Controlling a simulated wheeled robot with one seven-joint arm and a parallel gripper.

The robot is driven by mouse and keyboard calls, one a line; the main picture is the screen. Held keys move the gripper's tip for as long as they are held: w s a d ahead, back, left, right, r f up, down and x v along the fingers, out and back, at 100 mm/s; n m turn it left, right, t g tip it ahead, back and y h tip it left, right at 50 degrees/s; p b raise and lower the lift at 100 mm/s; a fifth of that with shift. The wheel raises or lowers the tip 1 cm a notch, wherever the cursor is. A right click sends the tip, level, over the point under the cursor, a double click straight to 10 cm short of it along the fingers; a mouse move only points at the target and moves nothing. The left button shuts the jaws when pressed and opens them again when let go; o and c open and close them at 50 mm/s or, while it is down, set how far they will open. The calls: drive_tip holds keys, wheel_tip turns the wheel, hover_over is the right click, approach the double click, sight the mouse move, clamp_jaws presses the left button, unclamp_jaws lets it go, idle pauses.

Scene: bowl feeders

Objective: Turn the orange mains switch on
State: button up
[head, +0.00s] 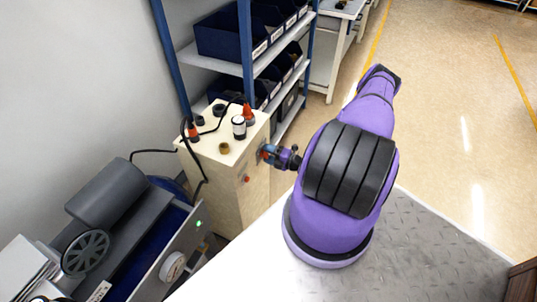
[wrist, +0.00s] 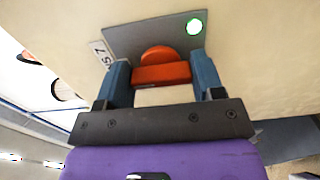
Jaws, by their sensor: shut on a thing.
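The orange mains switch (wrist: 162,72) sits on a grey plate (wrist: 125,36) on the side of the cream cabinet (head: 225,190). Its handle lies crosswise between the fingers in the wrist view. My gripper (wrist: 161,76) is shut on this handle, one blue finger at each end. A round lamp (wrist: 194,27) on the plate glows pale green-white. In the head view my gripper (head: 269,152) reaches the cabinet's right side from the right, and the switch is mostly hidden behind the fingers.
Bottles and caps, including a white jar (head: 239,127), stand on the cabinet top. A red button (head: 247,179) is on its front. A blue-posted shelf with bins (head: 225,42) stands behind. Grey machinery (head: 110,195) is at lower left. Floor at right is clear.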

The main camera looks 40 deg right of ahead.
idle(0.4)
drive_tip(key=o, duration=0.9)
drive_tip(key=shift+s+d, duration=0.1)
drive_tip(key=v, duration=1)
drive_tip(key=shift+s+d, duration=0.1)
drive_tip(key=shift+s, duration=0.2)
